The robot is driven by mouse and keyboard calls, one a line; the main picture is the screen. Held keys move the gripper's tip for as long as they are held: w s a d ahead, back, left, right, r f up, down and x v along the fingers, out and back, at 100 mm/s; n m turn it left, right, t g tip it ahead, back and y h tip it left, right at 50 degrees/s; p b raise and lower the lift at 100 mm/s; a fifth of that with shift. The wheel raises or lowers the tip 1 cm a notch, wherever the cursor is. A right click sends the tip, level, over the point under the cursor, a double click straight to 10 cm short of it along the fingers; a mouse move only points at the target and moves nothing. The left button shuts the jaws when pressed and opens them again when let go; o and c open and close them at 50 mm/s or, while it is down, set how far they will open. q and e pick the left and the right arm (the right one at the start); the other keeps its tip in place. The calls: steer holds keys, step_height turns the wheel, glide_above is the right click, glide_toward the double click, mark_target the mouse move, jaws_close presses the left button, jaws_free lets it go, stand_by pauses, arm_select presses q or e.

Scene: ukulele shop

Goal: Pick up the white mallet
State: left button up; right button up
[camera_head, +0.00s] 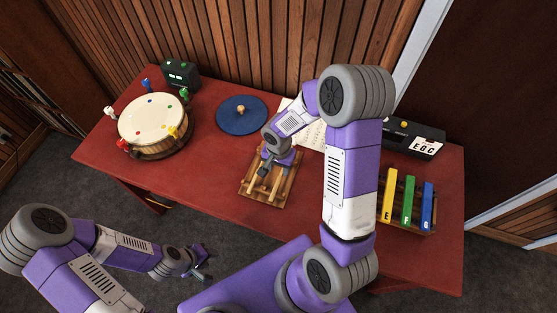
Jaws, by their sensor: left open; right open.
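A wooden rack (246,190) with light-coloured sticks on it lies near the front middle of the red table. My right gripper (267,173) is open, low over the back part of this rack, and hides some of what lies there. The sticks look like mallet handles. I cannot tell which one is the white mallet, as the heads are small or covered by my gripper. No stick is clearly between the fingers. My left gripper (202,275) is open and empty, off the front edge of the table above the floor.
A drum (150,115) with coloured pegs and a dark box (181,75) stand at the left. A blue disc (240,113) lies behind the rack. Yellow, green and blue bars (408,200) and a black device (413,138) are at the right. White sheets (312,133) lie behind my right arm.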

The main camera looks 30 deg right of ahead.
mark_target(279, 178)
steer(key=f, duration=0.6)
steer(key=shift+s+f+b, duration=0.1)
steer(key=shift+s+b, duration=0.15)
steer(key=shift+b, duration=0.15)
jaws_close()
